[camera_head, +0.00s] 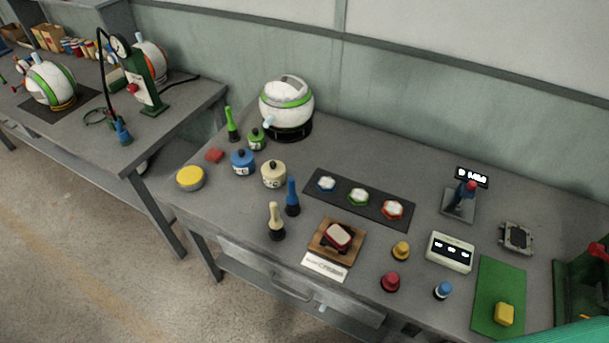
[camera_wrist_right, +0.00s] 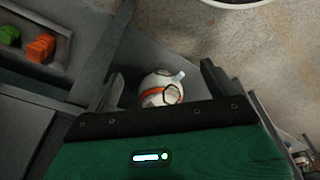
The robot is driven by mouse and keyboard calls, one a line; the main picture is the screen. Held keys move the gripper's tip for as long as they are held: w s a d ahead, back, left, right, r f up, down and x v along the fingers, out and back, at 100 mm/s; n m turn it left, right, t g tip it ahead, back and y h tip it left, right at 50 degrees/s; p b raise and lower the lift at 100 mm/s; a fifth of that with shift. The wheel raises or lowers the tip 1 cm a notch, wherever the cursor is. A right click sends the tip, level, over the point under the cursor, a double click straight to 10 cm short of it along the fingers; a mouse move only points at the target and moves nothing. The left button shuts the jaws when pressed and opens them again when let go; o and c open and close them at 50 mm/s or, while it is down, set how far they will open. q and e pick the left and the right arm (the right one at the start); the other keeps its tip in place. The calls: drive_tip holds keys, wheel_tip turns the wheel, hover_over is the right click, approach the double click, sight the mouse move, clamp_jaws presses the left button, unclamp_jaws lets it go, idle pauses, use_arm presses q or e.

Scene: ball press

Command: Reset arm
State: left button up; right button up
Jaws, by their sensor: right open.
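My right gripper (camera_wrist_right: 161,72) shows in the right wrist view, with its two dark fingers spread wide apart and nothing held between them. Beyond the fingers, a white ball with an orange stripe (camera_wrist_right: 160,88) shows in the gap, apart from the gripper as far as I can see. My left gripper is not in either view. In the head view neither gripper shows; only a teal edge is at the bottom right corner.
The grey workbench (camera_head: 235,225) holds a white and green ball (camera_head: 287,103), a black strip (camera_head: 335,205), a white display box (camera_head: 450,251) and a green mat (camera_head: 490,283). A dark green device (camera_head: 575,290) stands at the right edge.

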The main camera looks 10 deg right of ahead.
drive_tip(key=s+d+f, duration=0.1)
drive_tip(key=s+f, duration=0.8)
drive_tip(key=f, duration=0.3)
drive_tip(key=shift+s+d+g, duration=0.15)
drive_tip(key=shift+d+g, duration=0.15)
drive_tip(key=shift+g, duration=0.1)
drive_tip(key=s+f, duration=0.1)
drive_tip(key=s, duration=0.2)
drive_tip(key=s+d+f, duration=0.1)
drive_tip(key=s+f, duration=0.1)
drive_tip(key=s, duration=0.1)
drive_tip(key=s+f, duration=0.2)
drive_tip(key=s, duration=0.1)
drive_tip(key=shift+d+f, duration=0.25)
drive_tip(key=shift+d, duration=0.15)
drive_tip(key=shift+c, duration=0.2)
